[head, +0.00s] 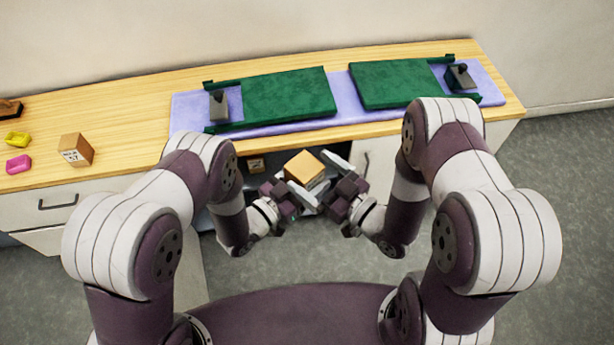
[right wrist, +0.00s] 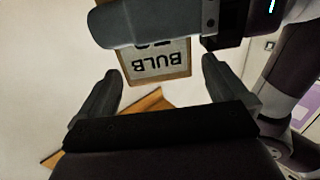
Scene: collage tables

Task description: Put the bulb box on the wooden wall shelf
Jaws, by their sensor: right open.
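The bulb box (head: 305,167) is a small tan carton held in the air between my two grippers, in front of the counter. In the right wrist view its white label (right wrist: 158,62) reads BULB upside down. My left gripper (head: 300,190) is shut on it; one grey finger (right wrist: 145,25) crosses the box's face in the right wrist view. My right gripper (head: 335,180) is open, its fingers (right wrist: 160,88) apart and pointing at the box, with no clear grip on it. I cannot make out the wooden wall shelf for sure.
The wooden counter (head: 130,100) carries a lilac mat (head: 345,105) with two green boards (head: 290,95) (head: 395,84). Another labelled carton (head: 76,150), a yellow piece (head: 17,139) and a pink piece (head: 18,164) sit at the left. A small box (head: 257,164) is in an opening below.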

